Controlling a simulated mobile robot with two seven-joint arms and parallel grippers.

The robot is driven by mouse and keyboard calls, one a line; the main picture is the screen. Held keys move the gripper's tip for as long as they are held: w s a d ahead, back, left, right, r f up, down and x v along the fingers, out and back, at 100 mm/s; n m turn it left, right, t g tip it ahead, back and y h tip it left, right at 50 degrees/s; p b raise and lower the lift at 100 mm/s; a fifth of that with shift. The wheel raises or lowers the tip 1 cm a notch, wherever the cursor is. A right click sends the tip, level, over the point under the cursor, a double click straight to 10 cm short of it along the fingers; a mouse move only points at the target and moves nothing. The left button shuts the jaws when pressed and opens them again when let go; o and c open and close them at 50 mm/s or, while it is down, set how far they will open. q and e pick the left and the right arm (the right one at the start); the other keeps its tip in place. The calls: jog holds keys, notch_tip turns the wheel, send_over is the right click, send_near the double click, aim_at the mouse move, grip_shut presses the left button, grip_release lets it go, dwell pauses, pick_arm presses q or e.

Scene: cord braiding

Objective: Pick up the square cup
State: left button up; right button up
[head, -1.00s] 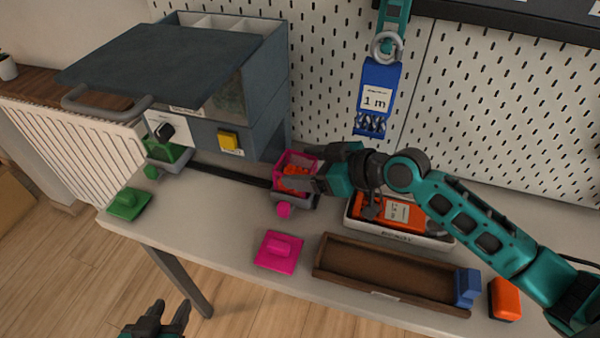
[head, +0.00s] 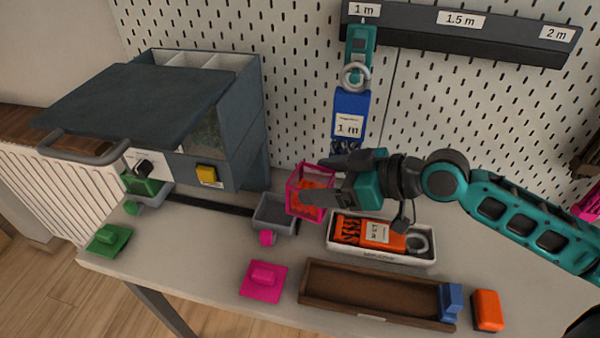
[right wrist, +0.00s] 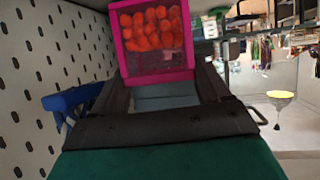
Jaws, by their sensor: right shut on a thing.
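The square cup (head: 308,190) has a pink frame and clear walls, with orange-red pieces inside. In the head view it is raised above and to the right of the grey cart (head: 273,215) with a pink knob. My right gripper (head: 318,182) is shut on the cup, one finger on each side. In the right wrist view the cup (right wrist: 153,42) sits between the fingertips, and several round orange-red pieces show through its wall. My left gripper is not in view.
A dark machine (head: 205,125) with a yellow button stands at left. A pink lid (head: 264,280), a green lid (head: 109,239), a wooden tray (head: 330,305) and a white tray (head: 385,252) with an orange cord bundle are on the table. A blue cord (head: 350,115) hangs on the pegboard.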

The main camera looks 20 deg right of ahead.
jog(key=s+d, duration=0.7)
jog(key=shift+s+d, duration=0.2)
jog(key=shift+s, duration=0.1)
dwell(0.6)
jog(key=shift+s, duration=0.15)
